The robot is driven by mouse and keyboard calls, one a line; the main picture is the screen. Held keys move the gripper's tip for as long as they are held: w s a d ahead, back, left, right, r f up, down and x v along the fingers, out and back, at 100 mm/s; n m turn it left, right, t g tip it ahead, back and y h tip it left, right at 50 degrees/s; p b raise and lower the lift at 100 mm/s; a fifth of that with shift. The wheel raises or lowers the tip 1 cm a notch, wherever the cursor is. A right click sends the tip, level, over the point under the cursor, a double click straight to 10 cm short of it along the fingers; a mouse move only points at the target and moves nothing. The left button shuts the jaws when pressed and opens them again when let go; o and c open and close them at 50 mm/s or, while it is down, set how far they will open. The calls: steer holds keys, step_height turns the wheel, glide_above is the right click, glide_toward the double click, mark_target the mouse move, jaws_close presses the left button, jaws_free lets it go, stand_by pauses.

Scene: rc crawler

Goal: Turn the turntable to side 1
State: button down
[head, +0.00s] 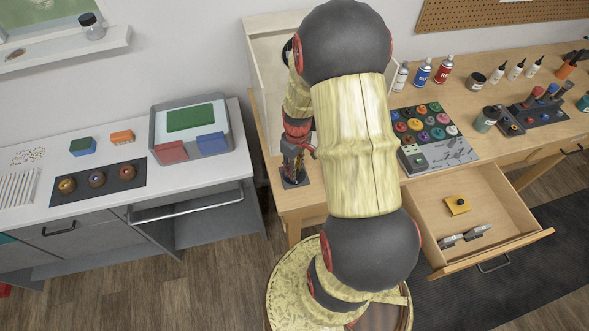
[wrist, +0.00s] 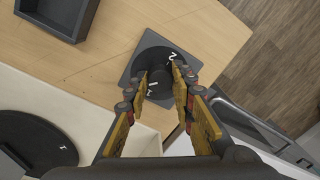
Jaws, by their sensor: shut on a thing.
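In the wrist view a dark square plate (wrist: 143,50) on the wooden bench carries a round dark dial knob (wrist: 153,84) with white marks that look like 1 and 2. My gripper (wrist: 157,92) has one finger on each side of the knob and is shut on it. A dark round turntable (wrist: 38,138) with a small white mark, unclear but like a 1, lies inside the pale booth at the lower left.
The pale booth (head: 262,55) stands directly behind my arm. Paint cans (head: 422,71) and a tray of coloured discs (head: 425,122) are to the right. An open drawer (head: 500,210) juts out at the front right. A dark tray (wrist: 55,15) lies near the plate.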

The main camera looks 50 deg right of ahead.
steer(key=n, duration=0.4)
steer(key=shift+w+n, duration=0.1)
steer(key=shift+n, duration=0.2)
steer(key=n, duration=0.4)
steer(key=shift+n, duration=0.3)
steer(key=c, duration=1.6)
jaws_free()
steer(key=shift+o, duration=0.5)
step_height(320, 180, up, 12)
steer(key=shift+w+d, duration=0.2)
